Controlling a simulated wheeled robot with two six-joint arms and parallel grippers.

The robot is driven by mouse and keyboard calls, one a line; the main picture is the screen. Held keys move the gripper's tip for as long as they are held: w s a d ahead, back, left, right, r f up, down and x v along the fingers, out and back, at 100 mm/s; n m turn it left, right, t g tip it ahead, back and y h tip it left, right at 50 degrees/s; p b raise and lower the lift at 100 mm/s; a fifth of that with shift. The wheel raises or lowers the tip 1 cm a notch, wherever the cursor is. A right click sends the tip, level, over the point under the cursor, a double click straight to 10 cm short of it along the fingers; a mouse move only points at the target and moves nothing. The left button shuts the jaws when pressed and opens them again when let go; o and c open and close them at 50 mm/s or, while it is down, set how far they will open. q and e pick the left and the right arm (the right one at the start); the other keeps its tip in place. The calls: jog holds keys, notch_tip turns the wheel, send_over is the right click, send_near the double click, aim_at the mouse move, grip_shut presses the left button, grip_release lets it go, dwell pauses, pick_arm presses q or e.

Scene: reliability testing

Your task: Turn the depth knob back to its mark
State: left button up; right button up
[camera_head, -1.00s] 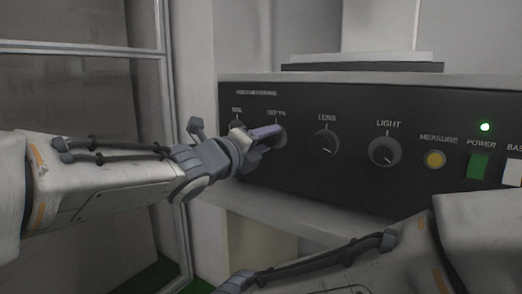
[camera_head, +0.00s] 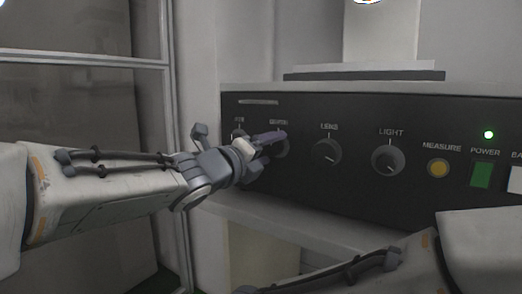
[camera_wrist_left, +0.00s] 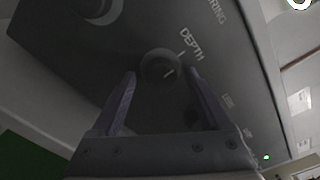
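The depth knob (camera_wrist_left: 158,68) is a dark round knob under the DEPTH label on the black panel. In the left wrist view its pale pointer line and the pale panel mark beside the label appear out of line. My left gripper (camera_wrist_left: 160,74) is open, with one finger on each side of the knob; a gap shows at each side, and I cannot tell if either finger touches. In the head view my left gripper (camera_head: 272,140) hides most of the depth knob (camera_head: 282,147).
Right of the depth knob are the LENS knob (camera_head: 327,152), LIGHT knob (camera_head: 388,160), yellow MEASURE button (camera_head: 438,168) and green POWER switch (camera_head: 481,175). Another knob (camera_head: 238,135) sits close left of it, partly behind my gripper. A pale ledge (camera_head: 300,226) runs below the panel.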

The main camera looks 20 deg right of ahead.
pick_arm(q)
jog(key=p+v, duration=0.1)
jog(key=v, duration=0.9)
jog(key=shift+p, duration=0.4)
jog(key=shift+s+a, duration=0.15)
jog(key=shift+a, duration=0.05)
